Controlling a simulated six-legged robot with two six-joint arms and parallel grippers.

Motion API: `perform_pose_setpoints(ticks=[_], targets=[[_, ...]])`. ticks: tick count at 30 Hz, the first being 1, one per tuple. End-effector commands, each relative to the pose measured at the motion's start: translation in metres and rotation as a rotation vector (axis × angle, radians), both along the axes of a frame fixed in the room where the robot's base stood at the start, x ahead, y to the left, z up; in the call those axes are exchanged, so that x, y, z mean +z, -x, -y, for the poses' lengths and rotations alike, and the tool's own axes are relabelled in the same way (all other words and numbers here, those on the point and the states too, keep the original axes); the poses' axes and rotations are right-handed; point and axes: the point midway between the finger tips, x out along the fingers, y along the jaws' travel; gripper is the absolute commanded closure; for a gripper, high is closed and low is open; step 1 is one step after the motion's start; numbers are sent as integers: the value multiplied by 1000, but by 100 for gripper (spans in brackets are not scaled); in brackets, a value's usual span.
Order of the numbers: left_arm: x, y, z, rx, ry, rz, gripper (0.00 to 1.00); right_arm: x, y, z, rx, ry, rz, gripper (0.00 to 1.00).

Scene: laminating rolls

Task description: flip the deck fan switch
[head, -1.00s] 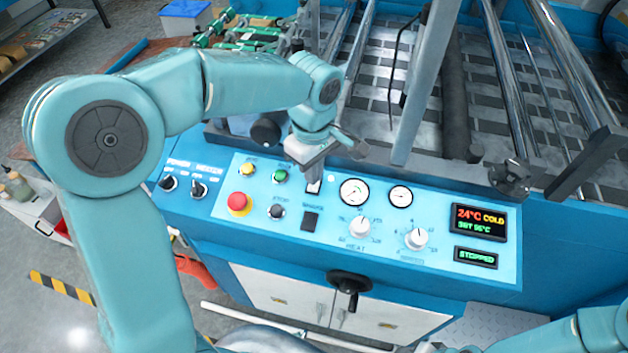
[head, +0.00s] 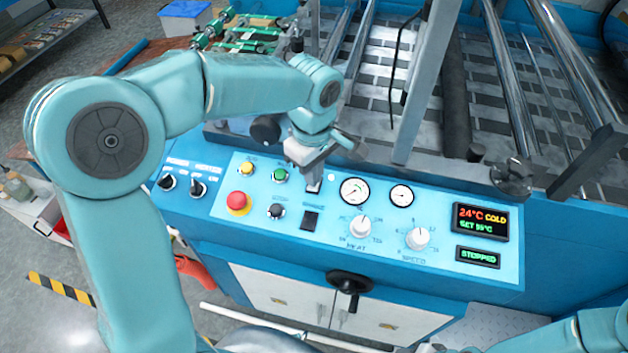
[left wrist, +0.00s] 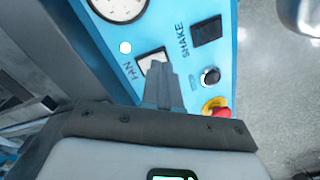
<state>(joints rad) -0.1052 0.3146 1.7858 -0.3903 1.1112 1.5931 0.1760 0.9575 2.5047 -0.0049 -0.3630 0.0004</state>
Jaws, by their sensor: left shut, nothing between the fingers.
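The fan switch (left wrist: 152,61) is a light rocker beside the printed word FAN in the left wrist view. In the head view the fan switch (head: 314,187) shows only in part below my left gripper (head: 311,180). The gripper is shut and empty, with its fingertips at the switch. In the left wrist view the closed fingers (left wrist: 158,72) overlap the switch's lower edge; I cannot tell whether they touch it. A small white lamp (left wrist: 125,47) sits next to the switch. My right gripper is out of view; only part of that arm shows at the bottom right.
A dark shake switch (head: 310,221) lies just below. The red emergency button (head: 238,203), green button (head: 280,175) and black stop button (head: 276,211) are to the left. Gauges (head: 354,191) and heat knob (head: 360,227) are to the right. Metal rollers and frame bars rise behind.

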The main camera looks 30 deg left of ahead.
Motion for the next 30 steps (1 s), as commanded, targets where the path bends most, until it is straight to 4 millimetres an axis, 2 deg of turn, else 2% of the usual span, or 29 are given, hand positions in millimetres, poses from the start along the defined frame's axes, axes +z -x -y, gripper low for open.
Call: perform_pose_setpoints(ticks=[30], targets=[[-14, 0, 0, 0, -1, -2, 100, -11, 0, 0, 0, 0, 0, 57]])
